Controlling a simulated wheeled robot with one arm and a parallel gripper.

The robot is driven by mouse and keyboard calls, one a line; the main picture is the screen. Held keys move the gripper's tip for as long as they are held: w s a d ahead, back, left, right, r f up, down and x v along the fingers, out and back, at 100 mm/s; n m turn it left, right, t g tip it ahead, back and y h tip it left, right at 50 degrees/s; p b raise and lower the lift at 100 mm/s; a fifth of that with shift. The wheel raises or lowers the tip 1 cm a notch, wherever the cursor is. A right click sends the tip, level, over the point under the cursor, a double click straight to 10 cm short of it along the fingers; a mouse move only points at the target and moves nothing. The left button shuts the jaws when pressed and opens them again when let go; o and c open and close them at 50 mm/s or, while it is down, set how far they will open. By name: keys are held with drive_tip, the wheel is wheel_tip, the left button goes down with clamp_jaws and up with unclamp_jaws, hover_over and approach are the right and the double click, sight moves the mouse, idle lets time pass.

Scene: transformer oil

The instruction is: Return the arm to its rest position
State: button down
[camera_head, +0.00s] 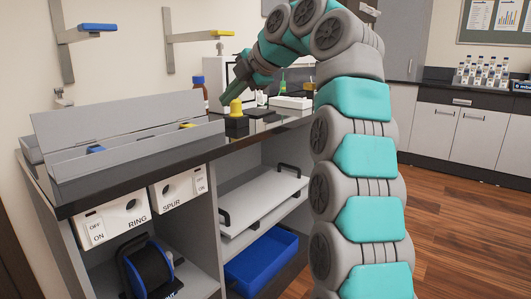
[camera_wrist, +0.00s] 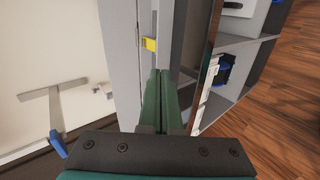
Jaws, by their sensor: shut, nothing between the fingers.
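My teal and grey arm (camera_head: 362,160) rises on the right of the head view and bends over to the left above the bench. My gripper (camera_head: 232,92) hangs over the bench, with its green fingers pointing down and left. In the wrist view the two green fingers (camera_wrist: 163,75) lie together, shut, with nothing seen between them. In that view they point towards a grey open case (camera_wrist: 132,45) with a yellow item (camera_wrist: 150,43) in it.
The long grey case (camera_head: 140,150) lies open on the dark bench top. A blue bin (camera_head: 262,262) sits below. Wood floor (camera_head: 455,240) is clear at right.

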drive_tip(key=s+d+f+m+g+h, duration=0.2)
drive_tip(key=s+d+f+m, duration=0.6)
drive_tip(key=s+f, duration=0.5)
drive_tip(key=s+d+f+m+g+h, duration=0.3)
drive_tip(key=s+d+f+m, duration=0.4)
drive_tip(key=s+f+m, duration=0.3)
drive_tip(key=s+d+f+m+g+h, duration=0.3)
drive_tip(key=s+d+f+m, duration=0.5)
drive_tip(key=s+f, duration=0.9)
drive_tip(key=s+m, duration=0.1)
drive_tip(key=s, duration=0.5)
drive_tip(key=shift+d+f+m, duration=0.3)
drive_tip(key=shift+f+m, duration=0.05)
drive_tip(key=shift+m, duration=0.05)
